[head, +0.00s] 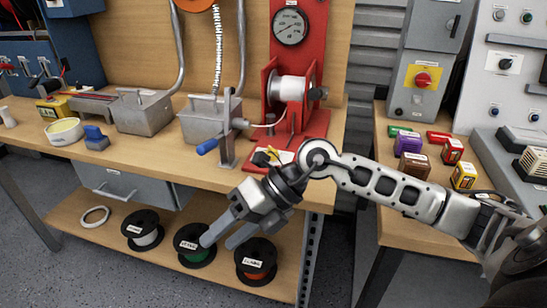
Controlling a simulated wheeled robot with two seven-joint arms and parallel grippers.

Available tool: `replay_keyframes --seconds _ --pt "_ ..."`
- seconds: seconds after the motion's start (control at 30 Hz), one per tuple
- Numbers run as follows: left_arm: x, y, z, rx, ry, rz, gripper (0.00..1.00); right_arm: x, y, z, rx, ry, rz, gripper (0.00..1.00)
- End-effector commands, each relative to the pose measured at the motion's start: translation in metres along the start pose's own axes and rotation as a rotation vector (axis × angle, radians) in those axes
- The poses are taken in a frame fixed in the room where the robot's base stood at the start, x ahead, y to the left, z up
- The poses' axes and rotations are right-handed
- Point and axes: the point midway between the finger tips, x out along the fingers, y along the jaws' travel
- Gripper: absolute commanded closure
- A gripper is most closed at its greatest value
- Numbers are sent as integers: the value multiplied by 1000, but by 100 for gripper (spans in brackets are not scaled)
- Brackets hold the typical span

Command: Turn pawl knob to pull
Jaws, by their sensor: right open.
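A red stand (283,136) with a round gauge (290,26) on its back plate stands on the wooden bench. It carries a white drum (291,88). A small dark knob (318,93) sits at the drum's right end; no label shows whether it is the pawl knob. A grey post with a blue-handled crank (207,147) stands left of the stand. My right gripper (220,238) is open and empty. It points down and left in front of the bench edge, over the lower shelf, apart from the stand. My left gripper is not in view.
Grey metal boxes (145,111) stand on the bench's left part. Several labelled spools, including a green one (194,246), sit on the lower shelf (115,222). A right-hand table (395,225) holds small coloured boxes under a grey cabinet with a red knob (423,79).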

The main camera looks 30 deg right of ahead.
Motion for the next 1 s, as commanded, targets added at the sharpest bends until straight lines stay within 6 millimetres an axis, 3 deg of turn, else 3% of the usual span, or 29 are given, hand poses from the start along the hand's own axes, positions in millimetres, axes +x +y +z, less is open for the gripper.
replay_keyframes --seconds 0.03,0.1,0.2,0.33,0.57,1.0 --pt "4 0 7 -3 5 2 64 -25 -38 16 -62 -22 -231 49" --pt "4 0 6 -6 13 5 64 -65 -74 33 -82 -57 -495 49" --pt "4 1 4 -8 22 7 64 -111 -100 48 -69 -114 -726 49" --pt "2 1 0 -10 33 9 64 -144 -112 56 -47 -160 -868 49" --pt "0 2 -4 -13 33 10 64 -151 -117 78 -36 -175 -901 49" --pt "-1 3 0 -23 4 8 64 -140 -134 162 -39 -172 -899 49"
